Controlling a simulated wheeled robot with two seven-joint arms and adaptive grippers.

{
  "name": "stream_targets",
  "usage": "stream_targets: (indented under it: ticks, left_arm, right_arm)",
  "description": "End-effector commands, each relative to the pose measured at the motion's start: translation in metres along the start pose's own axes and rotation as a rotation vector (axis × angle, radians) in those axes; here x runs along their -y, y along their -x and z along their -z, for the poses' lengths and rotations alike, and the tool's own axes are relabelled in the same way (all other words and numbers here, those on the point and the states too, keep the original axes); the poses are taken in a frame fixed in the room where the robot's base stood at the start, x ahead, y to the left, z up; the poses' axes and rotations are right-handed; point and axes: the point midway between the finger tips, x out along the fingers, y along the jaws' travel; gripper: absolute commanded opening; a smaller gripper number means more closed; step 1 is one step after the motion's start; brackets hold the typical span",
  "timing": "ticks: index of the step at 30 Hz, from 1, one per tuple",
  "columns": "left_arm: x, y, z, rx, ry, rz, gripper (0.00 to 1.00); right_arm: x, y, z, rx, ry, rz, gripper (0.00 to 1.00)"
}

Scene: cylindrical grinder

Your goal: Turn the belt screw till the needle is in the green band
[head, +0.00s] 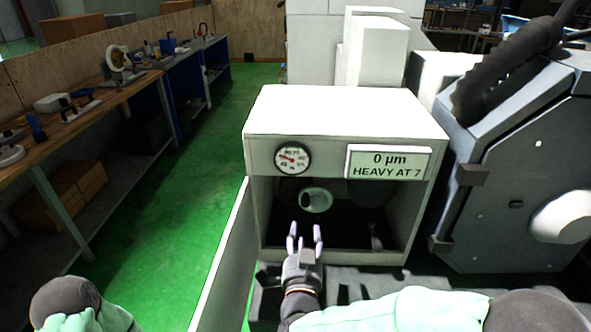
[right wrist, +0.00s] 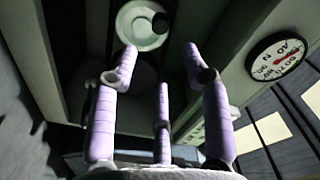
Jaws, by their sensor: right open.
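The dial gauge (head: 292,158) is on the front of a white box housing (head: 345,112). Its face is white with a red needle; I cannot make out a green band. It also shows in the right wrist view (right wrist: 278,57). A pale round knob-like part (head: 316,200), perhaps the belt screw, sits inside the dark opening under the gauge; it shows at the top of the right wrist view (right wrist: 143,25). My right gripper (head: 305,232) is open and empty, its purple fingers (right wrist: 160,68) pointing toward that part, apart from it. My left gripper is out of view.
A sign (head: 388,162) reads "0 µm HEAVY AT 7". A pale side panel (head: 222,262) stands left of the opening. A large grey machine part (head: 520,175) stands at right. A workbench (head: 95,105) lines the left; the green floor (head: 165,215) between is clear.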

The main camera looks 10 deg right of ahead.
Motion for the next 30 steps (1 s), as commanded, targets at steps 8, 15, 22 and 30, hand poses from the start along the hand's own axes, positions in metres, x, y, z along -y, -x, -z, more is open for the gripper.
stream_targets:
  ticks: [8, 15, 22, 30]
  left_arm:
    - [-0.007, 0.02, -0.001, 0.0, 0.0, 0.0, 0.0]
    - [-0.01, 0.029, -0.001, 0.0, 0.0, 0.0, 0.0]
    - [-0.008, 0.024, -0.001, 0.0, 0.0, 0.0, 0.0]
    - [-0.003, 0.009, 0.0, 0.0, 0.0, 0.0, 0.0]
  right_arm:
    - [0.002, -0.009, 0.005, -0.002, 0.327, -0.003, 0.48]
    - [0.001, -0.014, 0.001, -0.001, 0.565, -0.001, 0.48]
    - [-0.001, -0.028, -0.002, -0.001, 0.597, -0.002, 0.48]
    - [-0.003, -0.074, -0.003, -0.001, 0.596, -0.003, 0.48]
